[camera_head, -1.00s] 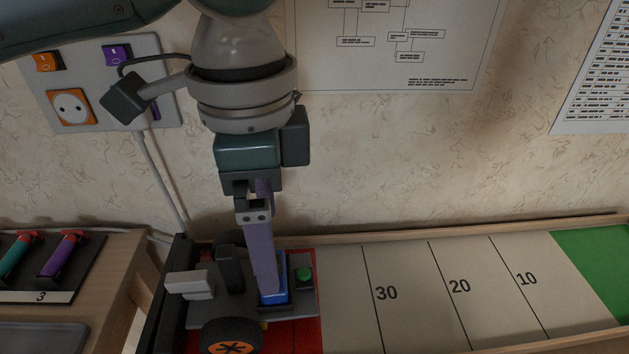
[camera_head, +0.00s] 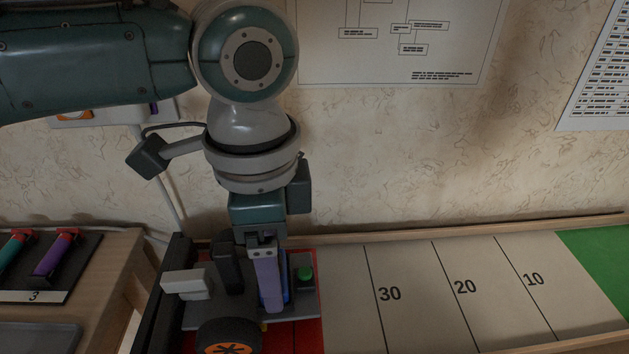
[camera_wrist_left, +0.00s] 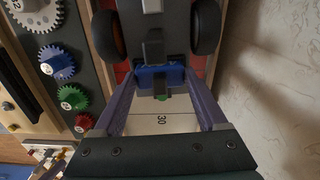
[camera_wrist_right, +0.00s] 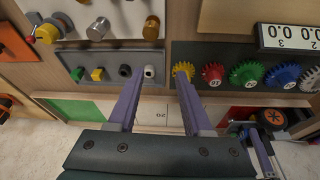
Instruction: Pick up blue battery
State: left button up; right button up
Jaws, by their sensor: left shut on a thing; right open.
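The blue battery (camera_wrist_left: 160,75) sits in the small wheeled car (camera_head: 200,313) on the track's red zone. In the head view only a sliver of blue (camera_head: 286,290) shows beside my gripper's finger. My left gripper (camera_head: 271,302) points straight down over the car and is shut on the blue battery, one finger on each side of it in the left wrist view (camera_wrist_left: 160,86). The battery's lower part is hidden. My right gripper (camera_wrist_right: 155,75) is open and empty, seen only in the right wrist view.
A green button (camera_head: 304,273) stands on the car close to the gripper. A rack (camera_head: 75,271) with teal and purple batteries is at the left. The numbered track (camera_head: 410,318) right of the car is clear. Gears and a panel lie beyond my right gripper.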

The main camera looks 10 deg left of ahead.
pick_arm(q)
jog(key=c, duration=0.8)
